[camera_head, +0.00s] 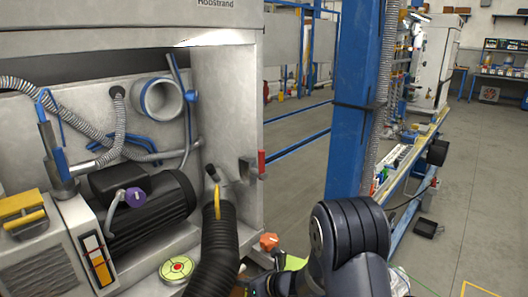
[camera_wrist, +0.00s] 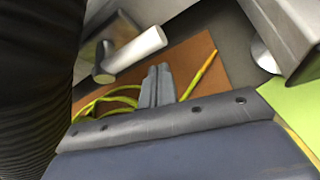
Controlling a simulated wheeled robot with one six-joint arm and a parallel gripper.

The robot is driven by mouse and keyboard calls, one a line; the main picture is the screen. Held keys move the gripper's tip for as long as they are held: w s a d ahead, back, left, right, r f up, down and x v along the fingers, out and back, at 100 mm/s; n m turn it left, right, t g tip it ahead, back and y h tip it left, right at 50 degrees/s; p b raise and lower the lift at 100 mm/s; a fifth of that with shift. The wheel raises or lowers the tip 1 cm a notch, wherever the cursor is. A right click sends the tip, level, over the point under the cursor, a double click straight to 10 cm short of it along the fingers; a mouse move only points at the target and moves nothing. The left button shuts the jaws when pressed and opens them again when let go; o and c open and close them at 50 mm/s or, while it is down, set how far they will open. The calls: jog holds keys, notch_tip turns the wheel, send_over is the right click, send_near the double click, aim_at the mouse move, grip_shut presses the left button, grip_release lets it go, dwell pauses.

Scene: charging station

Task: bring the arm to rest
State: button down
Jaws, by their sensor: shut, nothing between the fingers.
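My gripper (camera_wrist: 157,86) shows in the wrist view as two grey fingers side by side, closed together with nothing between them. Behind the fingers is a brown-orange surface (camera_wrist: 203,52) with a yellow cable (camera_wrist: 108,100). My dark arm (camera_head: 345,235) shows at the bottom of the head view, bent, right of the machine and in front of the blue post. The fingers cannot be made out clearly in the head view.
A black corrugated hose (camera_head: 218,245) stands left of my arm and fills the left of the wrist view (camera_wrist: 35,80). A grey metal cylinder (camera_wrist: 138,48) is close to the fingers. The grey machine (camera_head: 228,110) and blue post (camera_head: 352,100) bound the space. Open floor (camera_head: 480,180) lies right.

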jog(key=shift+s+f, duration=0.15)
jog(key=shift+f, duration=0.05)
jog(key=f, duration=0.1)
jog(key=s+f, duration=0.1)
jog(key=f, duration=0.1)
jog(key=shift+s+f, duration=0.2)
jog(key=shift+s, duration=0.15)
jog(key=p+v, duration=0.1)
jog(key=v, duration=0.8)
jog(key=shift+d+r, duration=0.2)
jog(key=shift+d, duration=0.2)
jog(key=shift+w+a+r+n+y+b, duration=0.1)
jog(key=shift+w+a+n+y+b, duration=0.1)
jog(key=shift+n+b, duration=0.35)
jog(key=shift+w+a+r+n+y+b, duration=0.15)
jog(key=shift+n+b, duration=0.25)
jog(key=shift+n, duration=0.25)
jog(key=r+n+b, duration=0.1)
jog(key=r+n, duration=0.1)
jog(key=n, duration=0.1)
jog(key=shift+w+a+b, duration=0.1)
jog(key=shift+w+b, duration=0.15)
jog(key=shift+b, duration=0.1)
jog(key=shift+g, duration=0.3)
